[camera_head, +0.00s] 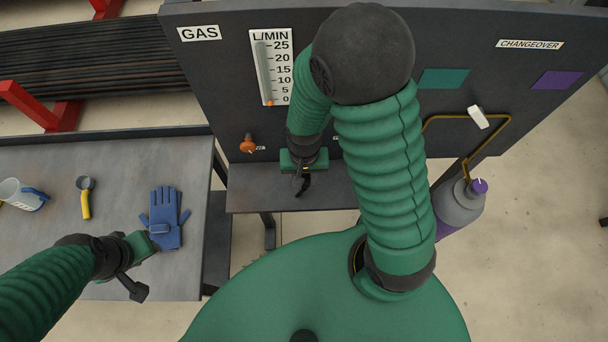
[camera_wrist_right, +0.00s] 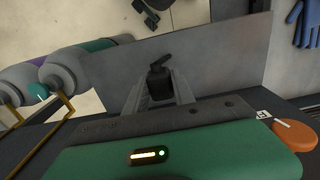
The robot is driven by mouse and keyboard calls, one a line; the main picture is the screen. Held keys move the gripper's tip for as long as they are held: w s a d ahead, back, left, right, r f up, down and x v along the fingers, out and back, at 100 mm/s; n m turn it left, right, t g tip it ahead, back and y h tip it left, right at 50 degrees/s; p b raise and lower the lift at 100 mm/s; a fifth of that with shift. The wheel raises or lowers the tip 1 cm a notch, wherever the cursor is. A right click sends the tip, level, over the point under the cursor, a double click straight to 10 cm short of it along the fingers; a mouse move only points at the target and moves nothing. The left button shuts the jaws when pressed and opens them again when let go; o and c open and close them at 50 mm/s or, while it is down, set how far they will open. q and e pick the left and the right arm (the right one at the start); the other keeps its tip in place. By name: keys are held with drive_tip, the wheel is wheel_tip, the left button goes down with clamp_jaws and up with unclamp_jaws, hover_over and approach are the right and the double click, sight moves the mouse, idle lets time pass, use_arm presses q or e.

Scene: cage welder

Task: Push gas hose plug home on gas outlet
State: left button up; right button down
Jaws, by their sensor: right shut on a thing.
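My right gripper (camera_head: 301,178) is in front of the gas panel (camera_head: 208,90), low down under the flow gauge. In the right wrist view its fingers (camera_wrist_right: 160,88) are shut on a small black piece, likely the gas hose plug (camera_wrist_right: 160,68), with a bent end pointing away. The plug is partly hidden between the fingers. The gas outlet cannot be made out, and whether the plug touches it cannot be told. My left gripper (camera_head: 145,244) is over the bench at the left, by the blue glove; its fingers do not show clearly.
An orange knob (camera_head: 248,146) sits on the panel left of my right gripper. A shelf (camera_head: 250,190) runs below the panel. The bench (camera_head: 40,165) holds a blue glove (camera_head: 165,222), a yellow-handled tool (camera_head: 86,200) and a jug (camera_head: 22,194). A grey-purple cylinder (camera_head: 460,205) stands right.

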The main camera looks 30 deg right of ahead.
drive_tip(key=shift+w+d, duration=0.15)
drive_tip(key=shift+w, duration=0.5)
use_arm(q)
drive_tip(key=shift+w+f+b, duration=0.15)
drive_tip(key=shift+f+b, duration=0.25)
drive_tip(key=shift+f, duration=0.1)
use_arm(e)
drive_tip(key=shift+w+d, duration=0.7)
drive_tip(key=shift+w, duration=0.25)
drive_tip(key=shift+w+d, duration=0.65)
drive_tip(key=shift+w, duration=0.25)
use_arm(q)
drive_tip(key=shift+a, duration=0.2)
use_arm(e)
drive_tip(key=shift+a, duration=0.15)
use_arm(q)
drive_tip(key=shift+d+r, duration=0.15)
drive_tip(key=shift+r, duration=0.05)
drive_tip(key=shift+r+p, duration=0.3)
drive_tip(key=shift+p, duration=0.2)
use_arm(e)
drive_tip(key=shift+r, duration=0.1)
drive_tip(key=shift+w+d, duration=0.15)
drive_tip(key=shift+d, duration=0.05)
